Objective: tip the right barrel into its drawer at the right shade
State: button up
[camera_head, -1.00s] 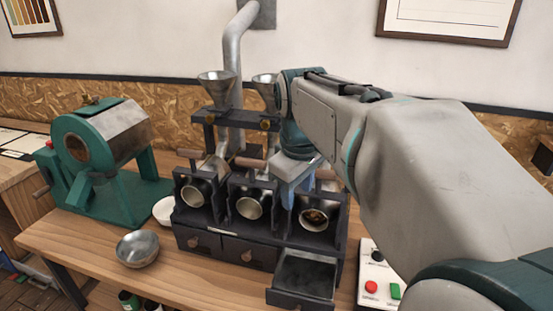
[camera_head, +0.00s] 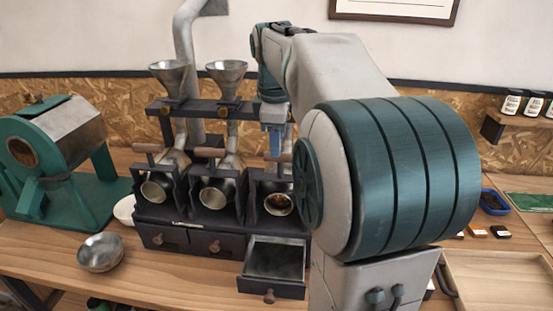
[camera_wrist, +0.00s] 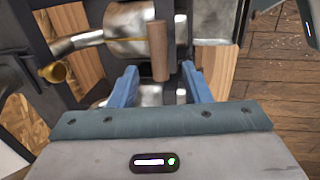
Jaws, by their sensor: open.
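The right barrel (camera_head: 278,204) is a small metal drum in the rightmost bay of the dark rack. Brown beans show in its mouth, which faces the front. Its drawer (camera_head: 275,260) below is pulled open and looks empty inside. My gripper (camera_head: 274,142) is above the right bay, near the barrel's wooden handle. In the wrist view my gripper (camera_wrist: 159,86) has its blue fingers apart, with the wooden handle (camera_wrist: 157,50) upright in line with the gap and free space on both sides. The barrel's metal body (camera_wrist: 130,22) lies beyond it. My arm hides the rack's right end.
Two more barrels (camera_head: 157,188) sit to the left above shut drawers (camera_head: 166,236). Metal funnels (camera_head: 168,76) stand above. A metal bowl (camera_head: 100,253) is at the front left, and a green roaster (camera_head: 65,150) at the far left. A wooden tray (camera_head: 500,285) is at right.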

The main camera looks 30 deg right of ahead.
aim_at(277, 162)
jog(key=f, duration=0.4)
jog(key=w+f, duration=0.1)
jog(key=f, duration=0.1)
jog(key=shift+d+f, duration=0.1)
jog(key=shift+d, duration=0.25)
jog(key=shift+c, duration=0.3)
grip_shut()
jog(key=shift+a, duration=0.15)
